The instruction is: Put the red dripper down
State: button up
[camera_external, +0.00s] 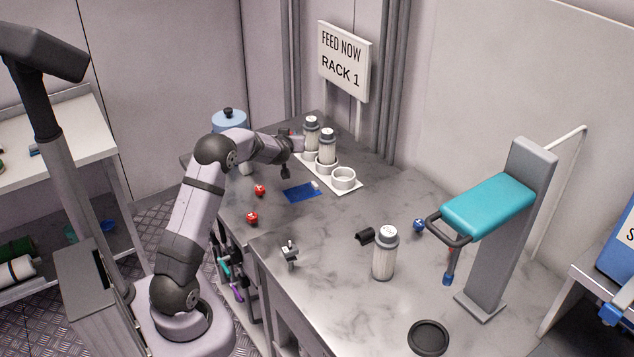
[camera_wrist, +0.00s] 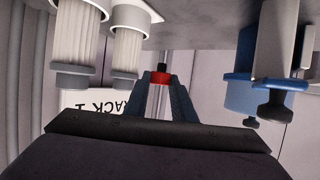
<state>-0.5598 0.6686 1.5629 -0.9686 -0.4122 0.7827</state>
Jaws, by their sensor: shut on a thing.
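A red dripper (camera_wrist: 160,79) with a dark stem sits between the fingers of my gripper (camera_wrist: 161,85) in the wrist view. The gripper is shut on it. In the external view my gripper (camera_external: 285,171) is over the far part of the bench, beside the rack of bottles and just behind the blue mat.
A white rack (camera_external: 354,188) holds two bottles and has an empty ring (camera_external: 344,178). A blue container (camera_external: 229,119) stands behind the arm. A sign (camera_external: 343,62) reads "FEED NOW RACK 1". Bench between mat and lone bottle (camera_external: 385,256) is mostly clear.

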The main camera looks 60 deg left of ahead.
jog(key=shift+f+b, duration=1.05)
jog(key=shift+f, duration=3.9)
jog(key=shift+f, duration=0.15)
jog(key=shift+f, duration=0.1)
jog(key=o, duration=1)
jog(key=shift+r, duration=0.3)
jog(key=v, duration=1.2)
jog(key=shift+s+b, duration=0.1)
jog(key=shift+b, duration=0.2)
